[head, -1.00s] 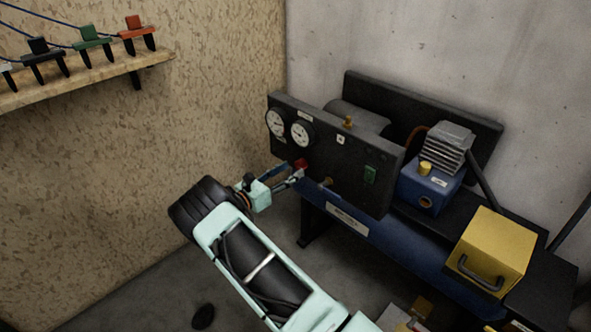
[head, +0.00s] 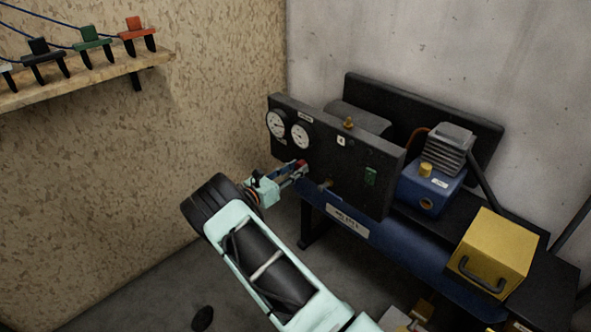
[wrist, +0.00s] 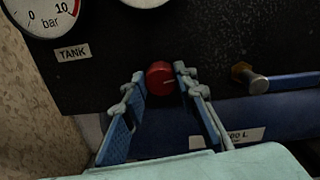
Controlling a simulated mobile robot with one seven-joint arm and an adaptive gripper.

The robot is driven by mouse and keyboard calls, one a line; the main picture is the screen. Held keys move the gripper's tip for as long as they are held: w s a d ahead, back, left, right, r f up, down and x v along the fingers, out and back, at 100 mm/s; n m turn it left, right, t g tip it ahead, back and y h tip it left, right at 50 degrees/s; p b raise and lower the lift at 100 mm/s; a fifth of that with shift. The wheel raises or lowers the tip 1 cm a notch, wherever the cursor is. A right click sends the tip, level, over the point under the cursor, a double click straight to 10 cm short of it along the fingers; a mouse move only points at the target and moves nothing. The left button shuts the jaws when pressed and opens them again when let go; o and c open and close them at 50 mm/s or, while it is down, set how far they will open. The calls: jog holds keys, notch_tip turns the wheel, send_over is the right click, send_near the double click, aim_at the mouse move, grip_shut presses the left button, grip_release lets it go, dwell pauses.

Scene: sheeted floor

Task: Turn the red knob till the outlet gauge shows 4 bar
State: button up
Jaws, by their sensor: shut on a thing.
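The red knob (wrist: 160,75) sits low on the dark panel (head: 355,180), with a pale mark line on its face. It also shows in the head view (head: 301,163). My gripper (wrist: 159,78) has its two blue fingers on either side of the knob and is shut on it. Two round white gauges are at the panel's left. The left gauge (head: 277,123) has a TANK label under it in the wrist view. The other gauge (head: 300,136) is cut off at the top of the wrist view; its needle is too small to read in the head view.
A brass fitting (wrist: 243,73) with a metal stub is right of the knob. A blue compressor (head: 428,190) and yellow box (head: 492,252) stand to the right. A clamp shelf (head: 100,75) is at upper left.

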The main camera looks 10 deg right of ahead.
jog(key=shift+f+m+b, duration=0.1)
jog(key=shift+m+b, duration=0.25)
jog(key=shift+m, duration=0.05)
jog(key=shift+s+d+f+m+b, duration=0.1)
jog(key=shift+m+b, duration=1.6)
jog(key=shift+m, duration=1.55)
jog(key=shift+s+m+b, duration=0.1)
jog(key=shift+m+b, duration=1.6)
jog(key=shift+m, duration=1.55)
jog(key=o, duration=1.2)
jog(key=shift+c, duration=0.2)
